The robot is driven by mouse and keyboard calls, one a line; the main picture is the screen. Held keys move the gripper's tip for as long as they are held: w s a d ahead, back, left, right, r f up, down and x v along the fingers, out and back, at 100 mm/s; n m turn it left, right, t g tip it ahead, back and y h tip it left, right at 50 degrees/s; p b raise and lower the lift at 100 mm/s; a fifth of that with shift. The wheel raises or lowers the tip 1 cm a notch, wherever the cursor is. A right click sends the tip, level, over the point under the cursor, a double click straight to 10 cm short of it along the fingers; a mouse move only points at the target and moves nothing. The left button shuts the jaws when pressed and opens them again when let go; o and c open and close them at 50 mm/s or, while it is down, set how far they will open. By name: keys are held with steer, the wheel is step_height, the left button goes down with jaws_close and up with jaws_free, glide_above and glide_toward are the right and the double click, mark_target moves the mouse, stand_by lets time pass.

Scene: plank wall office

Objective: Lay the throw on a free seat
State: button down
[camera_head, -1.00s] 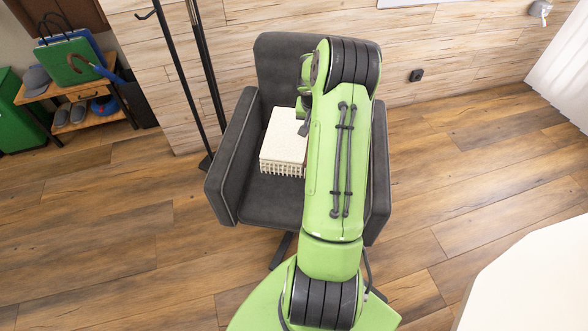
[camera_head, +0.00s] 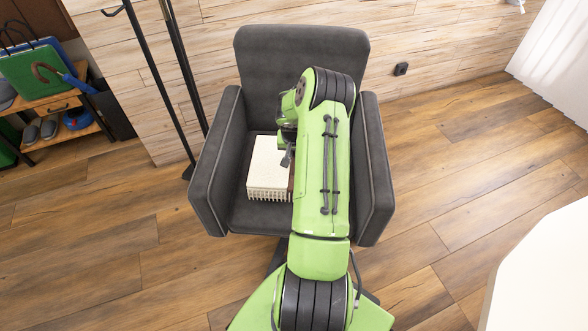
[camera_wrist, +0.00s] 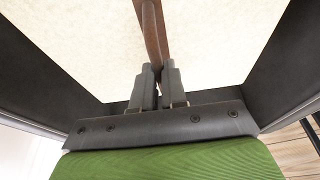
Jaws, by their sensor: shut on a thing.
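The throw (camera_head: 268,163) is a cream folded block with a fringed front edge. In the head view it is at the left and middle of the grey armchair's seat (camera_head: 252,216), between the armrests. It fills much of the wrist view (camera_wrist: 85,45). My gripper (camera_wrist: 157,82) is shut on a brown strap (camera_wrist: 151,30) that runs along the throw. In the head view my arm hides the gripper's fingertips and the throw's right part. I cannot tell whether the throw's underside touches the seat.
The armchair has a tall backrest (camera_head: 300,62) and two armrests (camera_head: 215,165) close around my arm. A dark stand (camera_head: 150,65) rises behind its left side. A shelf (camera_head: 62,108) with bags and shoes is far left. A white surface (camera_head: 545,270) is at the lower right.

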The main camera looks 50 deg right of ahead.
step_height(320, 180, down, 6)
steer(key=shift+r+b, duration=0.15)
steer(key=shift+b, duration=0.7)
steer(key=shift+r, duration=0.15)
steer(key=c, duration=1.2)
jaws_free()
steer(key=shift+o, duration=0.2)
steer(key=p+v, duration=0.4)
steer(key=v, duration=0.8)
steer(key=shift+a, duration=0.1)
